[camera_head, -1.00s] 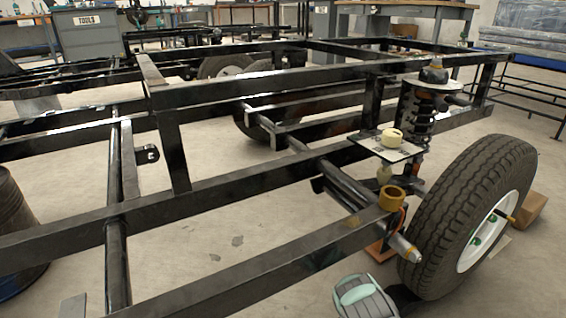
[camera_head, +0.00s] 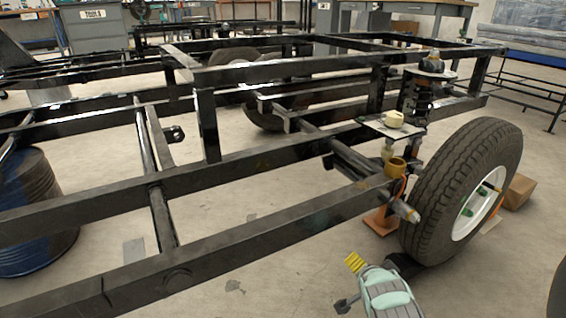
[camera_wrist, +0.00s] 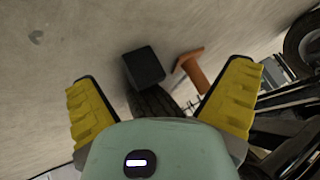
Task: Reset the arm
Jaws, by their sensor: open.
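My gripper (camera_wrist: 162,108) is open in the wrist view, its two yellow fingers spread wide with nothing between them at the tips. In the head view my gripper (camera_head: 350,284) shows at the bottom right of centre, low in front of the wheel and the black frame. One yellow finger is visible there; the other is not clear. The black vehicle frame (camera_head: 270,160) spans the head view. The spring suspension (camera_head: 420,100) stands upright at its right side, above the wheel hub. The wheel (camera_head: 465,190) stands to the right of my gripper, apart from it.
An orange stand (camera_head: 381,221) is under the axle end, and a similar orange object (camera_wrist: 190,66) and a black block (camera_wrist: 143,68) show in the wrist view. A blue drum (camera_head: 32,210) stands at left. A cardboard box (camera_head: 520,190) lies behind the wheel.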

